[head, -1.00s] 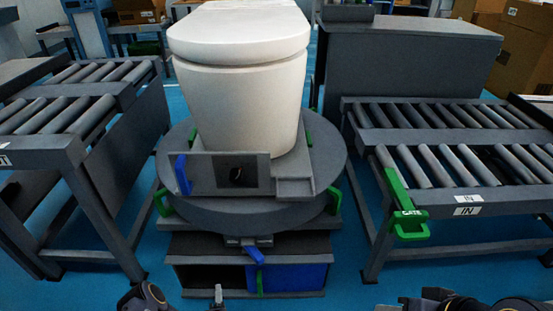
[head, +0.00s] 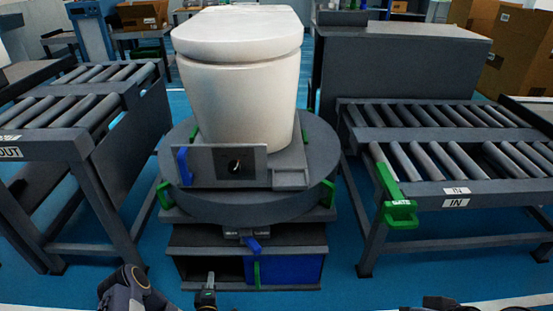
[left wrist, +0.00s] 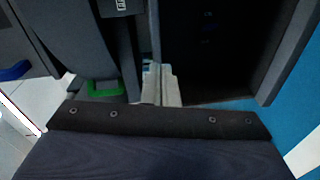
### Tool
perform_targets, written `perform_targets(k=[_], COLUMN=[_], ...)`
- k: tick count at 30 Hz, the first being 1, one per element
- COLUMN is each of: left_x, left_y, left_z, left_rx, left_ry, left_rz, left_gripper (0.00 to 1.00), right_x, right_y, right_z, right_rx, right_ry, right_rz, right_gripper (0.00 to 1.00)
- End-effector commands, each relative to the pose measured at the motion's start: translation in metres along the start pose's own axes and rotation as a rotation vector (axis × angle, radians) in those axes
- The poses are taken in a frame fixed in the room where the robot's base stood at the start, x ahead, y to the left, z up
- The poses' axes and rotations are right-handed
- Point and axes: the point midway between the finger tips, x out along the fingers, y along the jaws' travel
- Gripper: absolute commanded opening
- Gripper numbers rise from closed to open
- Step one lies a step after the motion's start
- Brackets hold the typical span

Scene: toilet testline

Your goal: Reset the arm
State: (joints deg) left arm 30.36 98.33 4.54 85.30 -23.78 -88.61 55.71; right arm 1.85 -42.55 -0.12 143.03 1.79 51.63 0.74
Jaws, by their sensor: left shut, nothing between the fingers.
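My left gripper (head: 211,277) shows at the bottom of the head view, in front of the lower shelf of the turntable stand. Its fingers are together with nothing between them. In the left wrist view its fingertips (left wrist: 160,72) point at the dark stand, with a green part (left wrist: 105,88) to their left. My left forearm (head: 133,290) is at the bottom edge. A dark piece of my right arm (head: 440,303) shows at the bottom right; the right gripper is out of the picture.
A white toilet (head: 238,100) stands on the round grey turntable (head: 235,207), with a blue lever (head: 184,166) at its front. Roller conveyors flank it: the OUT one (head: 70,140) left, the IN one (head: 450,188) right. Blue floor (head: 345,270) is open between them.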

Motion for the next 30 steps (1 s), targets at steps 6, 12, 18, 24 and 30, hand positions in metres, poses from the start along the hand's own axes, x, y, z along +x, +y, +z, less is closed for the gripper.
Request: perform_targets(k=[6, 12, 18, 24, 30], left_x=[0.040, 0.068, 0.053, -0.005, -0.097], left_y=[0.041, 0.110, 0.191, 0.260, 0.303], left_z=[-0.025, -0.057, -0.084, -0.099, -0.100], left_rx=[0.136, 0.327, 0.525, 0.683, 0.801], left_ry=[-0.067, -0.160, -0.268, -0.387, -0.529], left_rz=[-0.061, -0.161, -0.283, -0.388, -0.467], left_gripper=[0.00, 0.00, 0.00, 0.00, 0.00], right_x=[0.008, 0.019, 0.030, 0.042, 0.053], right_y=[0.004, 0.009, 0.014, 0.019, 0.024], right_z=[0.004, 0.010, 0.015, 0.021, 0.027], right_rx=[0.000, 0.000, 0.000, 0.000, 0.000], right_ry=[0.000, 0.000, 0.000, 0.000, 0.000], right_rz=[0.000, 0.000, 0.000, 0.000, 0.000], right_gripper=[0.37, 0.37, 0.37, 0.37, 0.37])
